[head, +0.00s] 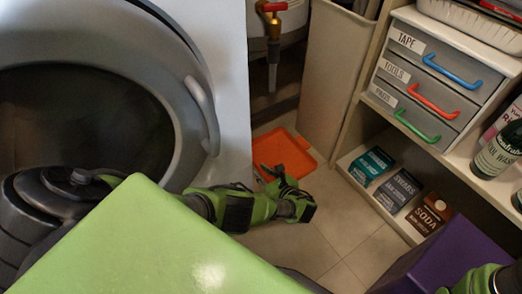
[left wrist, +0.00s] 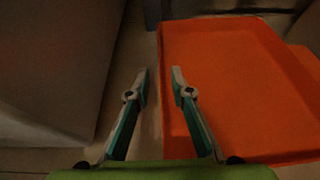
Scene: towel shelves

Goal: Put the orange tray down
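The orange tray (head: 285,150) lies on the tiled floor between the washing machine and the shelf unit, by a beige panel. In the left wrist view the orange tray (left wrist: 235,80) fills the right half. My left gripper (head: 264,172) reaches down at the near-left edge of the tray. In the left wrist view my left gripper (left wrist: 161,72) has its fingers apart. The tray's left rim runs between them in the picture, and the right finger overlaps the tray. I cannot tell whether the fingers touch it. Only a green part of my right arm shows at the lower right; its gripper is not visible.
The washing machine (head: 208,95) with its round door stands left. A red-handled tap (head: 273,25) is behind. At the right, shelves hold labelled drawers (head: 420,85), a dark bottle (head: 497,152) and small boxes (head: 398,190). A purple object (head: 455,255) is at lower right. Floor tiles (head: 345,225) are clear.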

